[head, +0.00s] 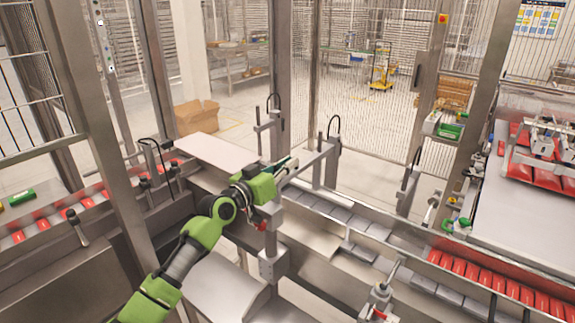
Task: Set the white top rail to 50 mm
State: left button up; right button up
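My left gripper (287,169) is at the end of a green and grey arm that comes up from the bottom left. It is beside a grey metal post and bracket (274,215) that stands over the conveyor. Its fingers are small and partly overlap the bracket, so their opening and any contact are unclear. No rail can be picked out for certain as the white top rail, and no scale reading is legible. A pale flat plate (213,150) lies behind the gripper to the left. My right gripper is not in view.
Steel frame posts (280,75) and mesh guards surround the conveyor. Red packs lie in the left lane (45,224) and the right lane (490,283). Grey compartments (335,213) run through the middle. A picker head (545,140) is at the right. A cardboard box (196,116) stands behind.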

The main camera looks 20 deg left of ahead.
pick_arm(q)
jog(key=o, duration=0.3)
jog(key=v, duration=1.2)
jog(key=shift+r, duration=0.1)
dwell(0.3)
